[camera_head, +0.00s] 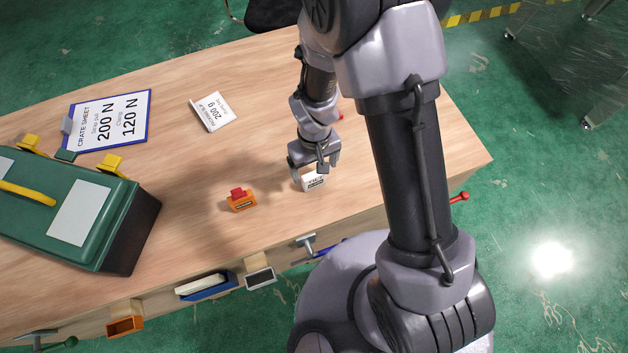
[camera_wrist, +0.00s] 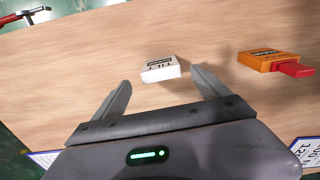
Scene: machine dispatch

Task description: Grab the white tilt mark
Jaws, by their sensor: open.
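The white tilt mark (camera_head: 314,181) is a small white block with black lettering, lying on the wooden table near its front edge. In the wrist view the tilt mark (camera_wrist: 161,69) lies just beyond the fingertips, nearer the right finger. My gripper (camera_head: 315,166) is open and points down close over the block. I cannot tell whether a finger touches the block.
An orange block with a red part (camera_head: 241,200) sits to the left of the tilt mark. A green case (camera_head: 120,225) stands at the far left. A crate sheet (camera_head: 108,121) and a white packing slip (camera_head: 214,111) lie behind. Holders and tools line the table's front edge.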

